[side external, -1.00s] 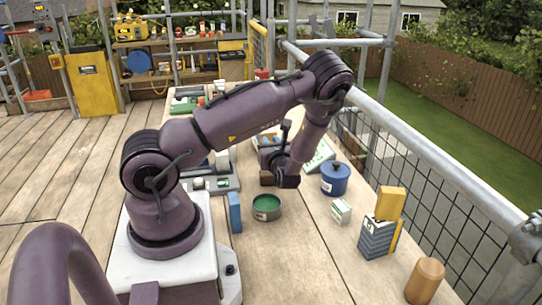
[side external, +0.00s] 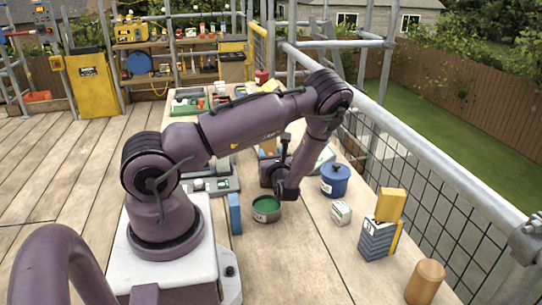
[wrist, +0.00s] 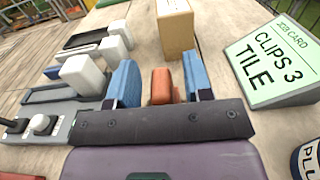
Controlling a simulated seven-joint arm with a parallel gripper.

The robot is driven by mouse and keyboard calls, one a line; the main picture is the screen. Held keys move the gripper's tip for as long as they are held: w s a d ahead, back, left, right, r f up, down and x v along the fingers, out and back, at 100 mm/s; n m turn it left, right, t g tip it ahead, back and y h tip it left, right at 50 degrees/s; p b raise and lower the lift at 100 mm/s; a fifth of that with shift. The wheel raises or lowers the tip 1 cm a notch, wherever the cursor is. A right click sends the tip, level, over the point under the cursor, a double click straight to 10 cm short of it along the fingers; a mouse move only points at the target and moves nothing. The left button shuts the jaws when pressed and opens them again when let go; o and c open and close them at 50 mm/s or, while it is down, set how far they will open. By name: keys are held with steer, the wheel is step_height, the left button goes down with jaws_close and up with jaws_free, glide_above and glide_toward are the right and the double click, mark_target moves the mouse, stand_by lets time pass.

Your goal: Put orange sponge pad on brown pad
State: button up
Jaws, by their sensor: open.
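My gripper (wrist: 160,78) is open, with its two blue fingers apart in the wrist view. A small orange-brown block (wrist: 162,86) shows between the fingers with a gap on each side. I cannot tell whether it is the orange sponge pad or the brown pad. A taller tan block (wrist: 174,30) stands beyond it. In the side view my gripper is low over the bench behind the green tin, and my wrist hides the block.
An open tin of green paint (side external: 266,207) and a blue lidded pot (side external: 335,180) stand close to my wrist. A blue block (side external: 235,213) is left of the tin. A green sign (wrist: 275,60) and grey trays with white blocks (wrist: 85,75) flank my gripper.

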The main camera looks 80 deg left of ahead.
steer(key=shift+d+r, duration=0.1)
steer(key=shift+r, duration=0.05)
steer(key=d, duration=1.1)
steer(key=s+d+r+n+t+h, duration=0.2)
steer(key=s+d+r+n+h, duration=0.1)
steer(key=d+r+n+h, duration=0.6)
steer(key=s+d+r+n+t+h, duration=0.3)
steer(key=d+r+n+h, duration=0.6)
steer(key=r, duration=0.9)
steer(key=d, duration=0.3)
steer(key=shift+s+d+t, duration=0.2)
steer(key=shift+d+t, duration=0.1)
steer(key=shift+d, duration=0.1)
